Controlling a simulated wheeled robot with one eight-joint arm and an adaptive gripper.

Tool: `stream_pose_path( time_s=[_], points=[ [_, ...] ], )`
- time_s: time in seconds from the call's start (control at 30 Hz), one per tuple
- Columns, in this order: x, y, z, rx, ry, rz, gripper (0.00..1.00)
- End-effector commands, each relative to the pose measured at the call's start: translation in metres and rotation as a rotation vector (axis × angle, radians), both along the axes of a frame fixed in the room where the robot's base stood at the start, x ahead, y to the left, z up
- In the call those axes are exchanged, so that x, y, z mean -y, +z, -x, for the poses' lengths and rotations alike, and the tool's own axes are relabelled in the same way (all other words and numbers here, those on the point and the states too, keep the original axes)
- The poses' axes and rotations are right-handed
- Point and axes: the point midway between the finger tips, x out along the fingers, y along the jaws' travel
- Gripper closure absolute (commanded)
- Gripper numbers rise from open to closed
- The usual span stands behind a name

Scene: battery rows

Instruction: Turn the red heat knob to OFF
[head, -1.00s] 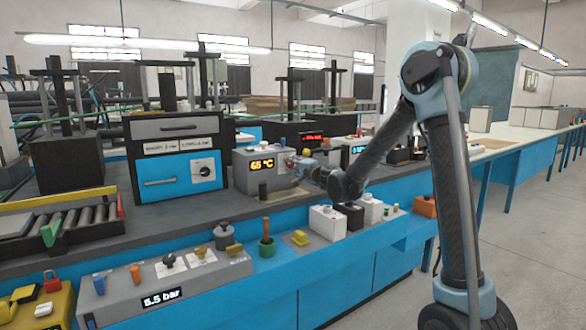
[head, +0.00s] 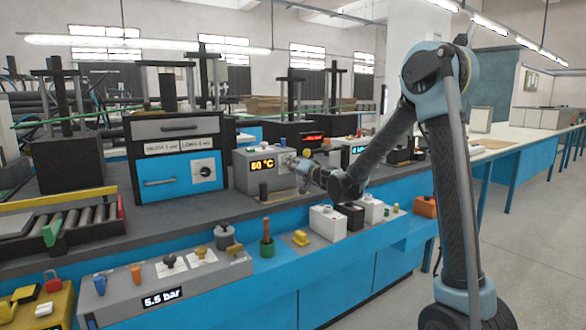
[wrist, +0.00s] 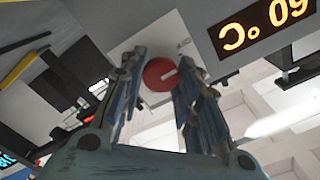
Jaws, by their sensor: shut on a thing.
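The red heat knob (wrist: 157,77) is round, with a short pale mark, on the face of a grey heater box (head: 250,186). In the wrist view it sits between the two fingers of my gripper (wrist: 160,66), which is shut on it. The box's orange display (head: 263,164) reads 60 °C in the head view; it shows upside down in the wrist view (wrist: 262,24). In the head view my gripper (head: 296,164) is at the right end of the box's front and hides the knob. Small lettering near the knob is too small to read.
A blue drawer unit with a dial (head: 203,170) stands left of the box. The floor at right is clear.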

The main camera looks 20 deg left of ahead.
Motion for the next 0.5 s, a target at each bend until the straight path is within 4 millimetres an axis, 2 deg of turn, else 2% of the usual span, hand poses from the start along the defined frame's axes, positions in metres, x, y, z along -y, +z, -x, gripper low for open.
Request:
stream_pose_path(
  time_s=[0.43,0.47,0.5],
  points=[
    [0.0027,-0.0015,-0.0016,0.008,-0.006,0.008,0.93],
    [0.0026,-0.0014,-0.0015,0.008,-0.006,0.008,0.63],
    [0.0024,-0.0014,-0.0015,0.007,-0.006,0.008,0.54]
  ],
)
